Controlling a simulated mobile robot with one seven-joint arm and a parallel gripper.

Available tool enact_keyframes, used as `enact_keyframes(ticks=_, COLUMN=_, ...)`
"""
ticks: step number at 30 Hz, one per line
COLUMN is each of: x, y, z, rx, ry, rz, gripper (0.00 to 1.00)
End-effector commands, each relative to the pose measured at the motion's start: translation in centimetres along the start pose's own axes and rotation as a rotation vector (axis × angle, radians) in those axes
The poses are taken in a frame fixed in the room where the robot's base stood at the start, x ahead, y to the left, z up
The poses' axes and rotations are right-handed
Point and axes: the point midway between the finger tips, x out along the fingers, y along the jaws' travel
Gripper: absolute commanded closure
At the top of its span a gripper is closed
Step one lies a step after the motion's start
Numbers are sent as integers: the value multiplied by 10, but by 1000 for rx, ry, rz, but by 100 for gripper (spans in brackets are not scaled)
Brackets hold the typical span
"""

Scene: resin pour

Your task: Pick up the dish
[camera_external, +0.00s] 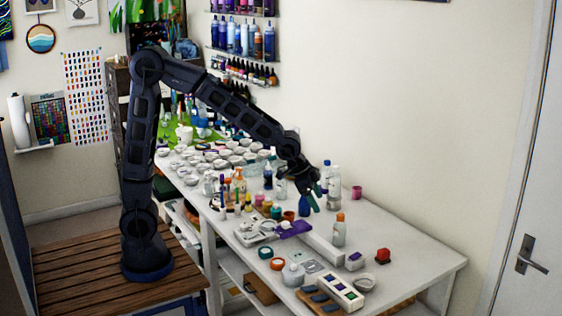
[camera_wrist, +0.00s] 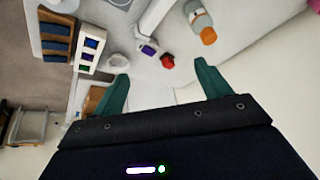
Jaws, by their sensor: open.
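A small pale round dish (camera_external: 363,282) sits near the front right of the table, beside the white colour-block tray. It seems to show in the wrist view (camera_wrist: 118,61), just beyond the tip of the left green finger. My gripper (camera_external: 312,200) is open and empty, above the table among the bottles, behind and left of this dish. In the wrist view my gripper (camera_wrist: 160,74) has its two fingers wide apart with nothing between them. Many other small white dishes (camera_external: 220,155) stand together farther back on the table.
The colour-block tray (camera_external: 343,292) stands left of the dish. A red object (camera_external: 383,255) is behind it. An orange-capped bottle (camera_external: 339,232) and a long white bar (camera_external: 322,249) stand nearer my gripper. The table (camera_external: 425,262) is bare at the right.

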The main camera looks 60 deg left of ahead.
Motion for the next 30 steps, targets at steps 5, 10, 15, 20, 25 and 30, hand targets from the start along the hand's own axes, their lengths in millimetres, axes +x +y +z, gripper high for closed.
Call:
enact_keyframes(ticks=5, x=54, y=43, z=-31, rx=77, ry=18, rz=61, gripper=24)
enact_keyframes(ticks=10, x=102, y=87, z=-54, rx=137, ry=40, rz=118, gripper=24)
enact_keyframes(ticks=15, x=138, y=124, z=-67, rx=180, ry=58, rz=164, gripper=24)
enact_keyframes(ticks=20, x=154, y=142, z=-72, rx=197, ry=68, rz=184, gripper=24)
enact_keyframes(ticks=25, x=163, y=147, z=-73, rx=201, ry=70, rz=189, gripper=24)
enact_keyframes(ticks=30, x=182, y=150, z=-73, rx=201, ry=68, rz=189, gripper=24)
